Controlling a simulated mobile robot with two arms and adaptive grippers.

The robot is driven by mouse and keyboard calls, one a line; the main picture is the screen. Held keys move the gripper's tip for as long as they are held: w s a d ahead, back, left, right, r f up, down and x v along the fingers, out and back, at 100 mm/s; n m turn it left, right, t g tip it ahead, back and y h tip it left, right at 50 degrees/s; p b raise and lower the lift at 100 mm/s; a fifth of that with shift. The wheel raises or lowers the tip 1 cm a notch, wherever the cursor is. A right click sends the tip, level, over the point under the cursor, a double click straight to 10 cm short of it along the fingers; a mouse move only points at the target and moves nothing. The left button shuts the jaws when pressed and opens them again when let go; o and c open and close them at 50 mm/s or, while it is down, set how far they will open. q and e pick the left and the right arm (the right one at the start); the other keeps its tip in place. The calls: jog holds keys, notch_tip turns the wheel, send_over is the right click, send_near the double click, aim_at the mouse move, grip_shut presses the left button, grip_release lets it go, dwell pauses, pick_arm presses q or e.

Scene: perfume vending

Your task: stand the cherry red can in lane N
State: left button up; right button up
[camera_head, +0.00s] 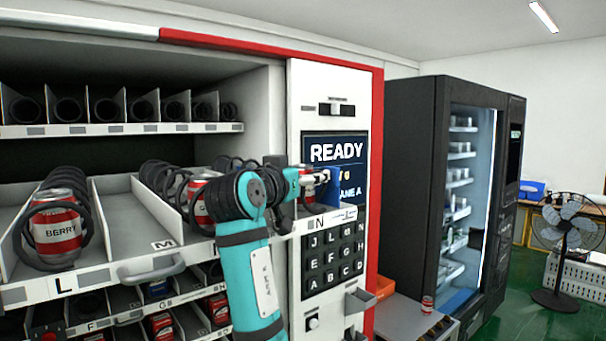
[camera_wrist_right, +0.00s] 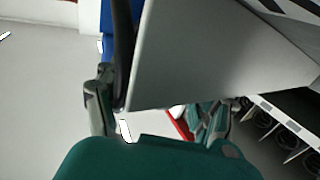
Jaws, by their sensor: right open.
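My right gripper (camera_head: 311,180) is at the right end of the pulled-out shelf, above the N label (camera_head: 319,222). It is open. A red and silver can (camera_head: 308,171) shows partly behind its fingers; its name cannot be read, and I cannot tell whether it touches them. In the right wrist view, the gripper (camera_wrist_right: 158,118) has its fingers apart, with a grey panel (camera_wrist_right: 215,55) filling the space beyond; no can shows there. My right arm hides much of lane N's front. My left gripper is not in view.
A can marked BERRY (camera_head: 56,230) stands in the coil of lane L. Another red can (camera_head: 201,200) is partly hidden by my arm. A blue upright piece (camera_head: 333,186) is beside the gripper, before the READY screen (camera_head: 336,152).

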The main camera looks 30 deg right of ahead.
jog(key=shift+w+f, duration=0.15)
jog(key=shift+f, duration=0.25)
jog(key=shift+r+p, duration=0.45)
jog(key=shift+r, duration=0.1)
jog(key=shift+w+a, duration=0.15)
jog(key=shift+a, duration=0.1)
jog(key=a+b, duration=0.1)
jog(key=s+a+b, duration=0.1)
jog(key=b, duration=0.1)
jog(key=shift+s+a+f, duration=0.15)
jog(key=shift+a+f, duration=0.2)
jog(key=shift+a, duration=0.05)
jog(key=b+v, duration=0.1)
jog(key=v, duration=0.1)
jog(key=b+v, duration=0.1)
jog(key=v, duration=0.2)
jog(key=b+v, duration=0.1)
jog(key=v, duration=0.1)
jog(key=shift+s+r, duration=0.25)
jog(key=shift+r, duration=0.15)
jog(key=shift+s+a+r+b, duration=0.1)
jog(key=shift+s+a+b, duration=0.2)
jog(key=shift+a+b, duration=0.2)
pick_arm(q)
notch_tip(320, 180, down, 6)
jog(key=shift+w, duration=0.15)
pick_arm(e)
jog(key=shift+s+a+r, duration=0.1)
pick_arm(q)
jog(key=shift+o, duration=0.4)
